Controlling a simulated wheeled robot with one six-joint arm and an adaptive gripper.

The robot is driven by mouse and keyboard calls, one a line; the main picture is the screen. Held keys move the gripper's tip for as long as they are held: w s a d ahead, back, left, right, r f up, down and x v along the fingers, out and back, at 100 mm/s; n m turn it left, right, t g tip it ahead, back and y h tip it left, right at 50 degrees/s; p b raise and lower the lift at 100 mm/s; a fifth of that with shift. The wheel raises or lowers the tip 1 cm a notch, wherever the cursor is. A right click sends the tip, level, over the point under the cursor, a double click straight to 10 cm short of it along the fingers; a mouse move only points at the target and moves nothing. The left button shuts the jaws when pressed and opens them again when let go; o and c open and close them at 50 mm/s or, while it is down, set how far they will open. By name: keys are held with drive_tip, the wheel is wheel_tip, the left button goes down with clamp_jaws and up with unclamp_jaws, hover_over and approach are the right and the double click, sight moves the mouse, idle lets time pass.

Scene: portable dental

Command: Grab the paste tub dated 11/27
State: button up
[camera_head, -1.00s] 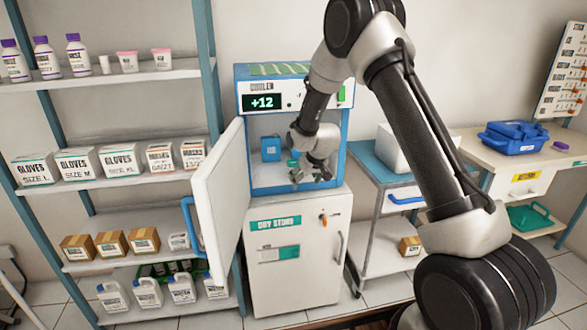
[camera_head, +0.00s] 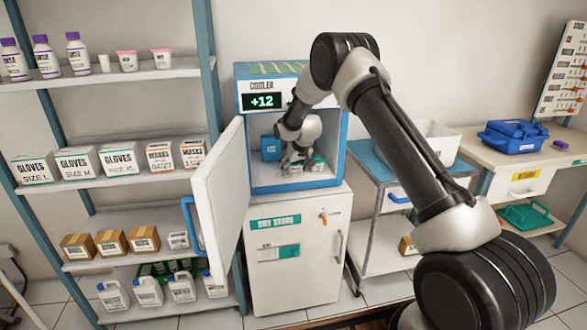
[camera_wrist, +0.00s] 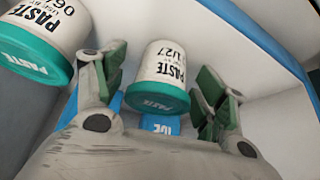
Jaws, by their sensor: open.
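The paste tub dated 11/27 (camera_wrist: 163,70) is white with a teal lid and shows in the wrist view, its label partly turned away. It stands between the two fingers of my gripper (camera_wrist: 163,82), which is open with green pads on either side of it and a gap at the right. A second paste tub (camera_wrist: 45,35), its date starting with 06, is just outside the left finger. In the head view my gripper (camera_head: 293,162) is inside the open cooler (camera_head: 253,128), where it partly hides the tubs.
A blue ice pack (camera_wrist: 160,123) lies past the tub; a blue block also shows in the cooler in the head view (camera_head: 270,148). The cooler's side walls are close around my gripper. The open cooler door (camera_head: 220,200) stands to the left.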

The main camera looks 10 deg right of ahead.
drive_tip(key=shift+c, duration=0.2)
drive_tip(key=c, duration=1)
drive_tip(key=shift+r, duration=0.1)
